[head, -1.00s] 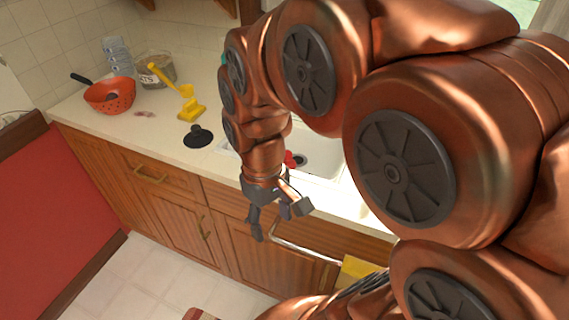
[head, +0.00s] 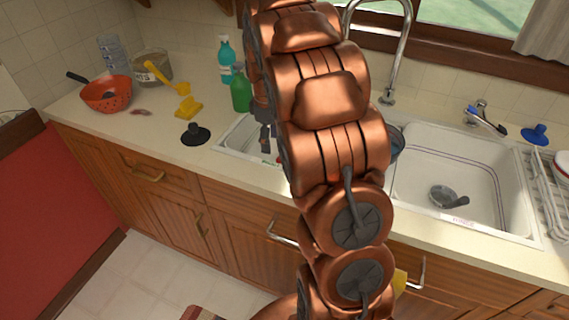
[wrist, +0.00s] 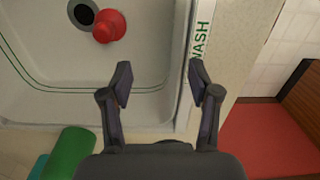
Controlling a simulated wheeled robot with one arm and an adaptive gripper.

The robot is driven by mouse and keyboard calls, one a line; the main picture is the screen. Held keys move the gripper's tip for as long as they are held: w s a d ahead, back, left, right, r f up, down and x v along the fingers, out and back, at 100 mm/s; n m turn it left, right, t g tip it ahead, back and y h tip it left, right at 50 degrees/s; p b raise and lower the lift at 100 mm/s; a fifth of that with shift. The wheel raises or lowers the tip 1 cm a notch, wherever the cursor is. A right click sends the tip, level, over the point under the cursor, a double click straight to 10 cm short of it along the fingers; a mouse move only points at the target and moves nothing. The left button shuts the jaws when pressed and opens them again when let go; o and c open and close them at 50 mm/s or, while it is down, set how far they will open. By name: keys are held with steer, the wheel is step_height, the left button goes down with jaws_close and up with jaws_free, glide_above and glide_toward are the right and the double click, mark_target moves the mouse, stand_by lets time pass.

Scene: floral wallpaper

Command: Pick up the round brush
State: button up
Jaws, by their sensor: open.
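My gripper (wrist: 162,82) is open and empty in the wrist view, above the right edge of a white sink basin (wrist: 60,75). In the head view its dark fingers (head: 266,138) show over the left basin, partly hidden by my arm. A red rounded object (wrist: 109,26) lies in that basin beside the dark drain, ahead and left of the fingers and apart from them. A black disc-shaped object with a short upright handle (head: 195,134) stands on the counter left of the sink. I cannot tell for sure which is the round brush.
A green bottle (head: 241,95) and a teal bottle (head: 226,62) stand behind the left basin. A tall faucet (head: 388,95) rises between the basins. A red colander (head: 107,94) and yellow utensils (head: 188,108) lie on the left counter. The right basin holds a dark round item (head: 445,197).

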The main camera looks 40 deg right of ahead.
steer(key=w+d+f, duration=0.2)
steer(key=w+d+f+n, duration=0.1)
steer(key=d, duration=0.2)
steer(key=w+d+f+n, duration=0.1)
steer(key=w+d+f, duration=0.1)
steer(key=shift+w+d+f, duration=0.3)
steer(key=shift+w, duration=0.05)
steer(key=shift+d+f+p, duration=0.15)
steer(key=shift+f+p, duration=0.35)
steer(key=shift+f, duration=0.95)
steer(key=f+p, duration=0.1)
steer(key=f, duration=0.1)
steer(key=s+f+p, duration=0.1)
steer(key=f, duration=0.1)
steer(key=shift+s+d+f, duration=0.1)
steer(key=shift+s+d, duration=0.1)
steer(key=shift+f, duration=0.4)
steer(key=shift+c, duration=0.2)
jaws_close()
